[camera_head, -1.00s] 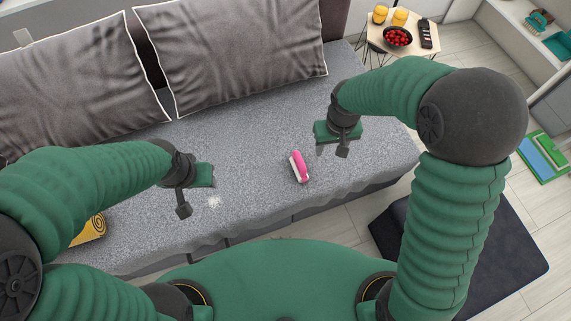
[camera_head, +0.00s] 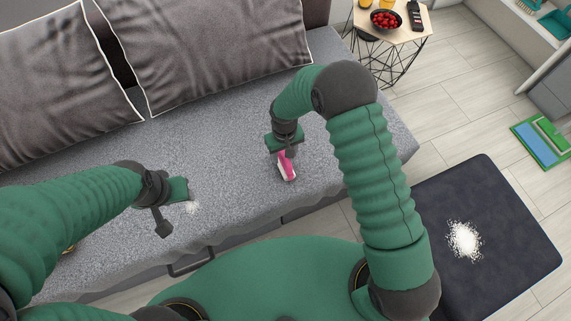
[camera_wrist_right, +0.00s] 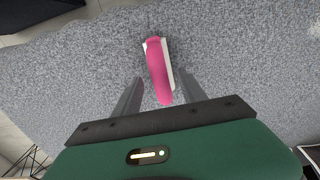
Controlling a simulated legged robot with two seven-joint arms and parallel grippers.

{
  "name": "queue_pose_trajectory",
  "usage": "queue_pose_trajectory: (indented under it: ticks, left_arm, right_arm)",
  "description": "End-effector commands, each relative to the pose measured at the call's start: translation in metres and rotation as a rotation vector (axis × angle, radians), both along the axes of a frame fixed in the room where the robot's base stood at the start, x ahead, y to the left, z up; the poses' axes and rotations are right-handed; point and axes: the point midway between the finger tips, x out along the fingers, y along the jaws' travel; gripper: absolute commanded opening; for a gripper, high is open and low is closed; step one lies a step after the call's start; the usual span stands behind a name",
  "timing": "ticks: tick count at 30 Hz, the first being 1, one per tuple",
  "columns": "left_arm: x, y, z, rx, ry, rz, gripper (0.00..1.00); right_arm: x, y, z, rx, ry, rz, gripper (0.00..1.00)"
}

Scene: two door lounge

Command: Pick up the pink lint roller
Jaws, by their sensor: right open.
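The pink lint roller (camera_head: 286,167) lies on the grey sofa seat, partly hidden under my right gripper in the head view. In the right wrist view the lint roller (camera_wrist_right: 158,70) shows its pink handle and a white part along its side. My right gripper (camera_head: 288,152) is above it and open. In the wrist view the two fingers of the gripper (camera_wrist_right: 160,97) stand on either side of the handle's near end, with gaps, not gripping it. My left gripper (camera_head: 172,212) is over the left part of the seat, away from the roller; its jaws are not clear.
The grey sofa (camera_head: 235,185) has large cushions (camera_head: 200,45) at its back. A small white spill (camera_head: 192,208) lies near my left gripper. A side table (camera_head: 408,32) holds a bowl of red fruit (camera_head: 385,19).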

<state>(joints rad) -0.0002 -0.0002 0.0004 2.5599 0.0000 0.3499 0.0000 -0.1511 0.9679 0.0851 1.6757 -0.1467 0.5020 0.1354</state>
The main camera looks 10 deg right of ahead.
Motion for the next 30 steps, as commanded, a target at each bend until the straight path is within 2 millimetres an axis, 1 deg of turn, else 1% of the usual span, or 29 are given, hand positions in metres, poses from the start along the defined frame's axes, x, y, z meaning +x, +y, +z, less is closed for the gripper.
queue_pose_trajectory:
  ticks: [1, 3, 6, 12, 14, 21, 24, 30]
  left_arm:
    - [0.000, 0.000, -0.008, 0.000, 0.000, 0.000, 0.45]
    - [0.000, 0.000, -0.015, 0.000, 0.000, 0.000, 0.45]
    - [0.000, 0.000, -0.018, 0.000, 0.000, 0.001, 0.45]
    - [0.000, 0.000, -0.016, 0.000, 0.000, 0.001, 0.45]
    - [0.000, 0.000, -0.016, 0.000, 0.000, 0.001, 0.45]
    - [0.000, 0.000, -0.016, 0.000, 0.000, 0.000, 0.45]
    - [0.000, 0.000, -0.016, 0.000, 0.000, 0.001, 0.45]
    - [0.000, 0.000, -0.016, 0.000, 0.000, 0.001, 0.45]
  right_arm:
    - [0.000, -0.002, -0.014, 0.000, 0.002, 0.000, 0.49]
    - [0.001, -0.004, -0.029, -0.001, 0.004, 0.001, 0.49]
    - [0.002, -0.004, -0.041, -0.001, 0.002, 0.002, 0.49]
    - [0.002, -0.004, -0.041, -0.001, -0.001, 0.001, 0.49]
    - [0.002, -0.004, -0.041, 0.000, -0.001, 0.001, 0.43]
    - [0.002, -0.004, -0.041, -0.001, 0.000, 0.001, 0.11]
    - [0.002, -0.004, -0.041, -0.001, 0.000, 0.001, 0.00]
    - [0.002, -0.004, -0.041, -0.001, 0.000, 0.001, 0.00]
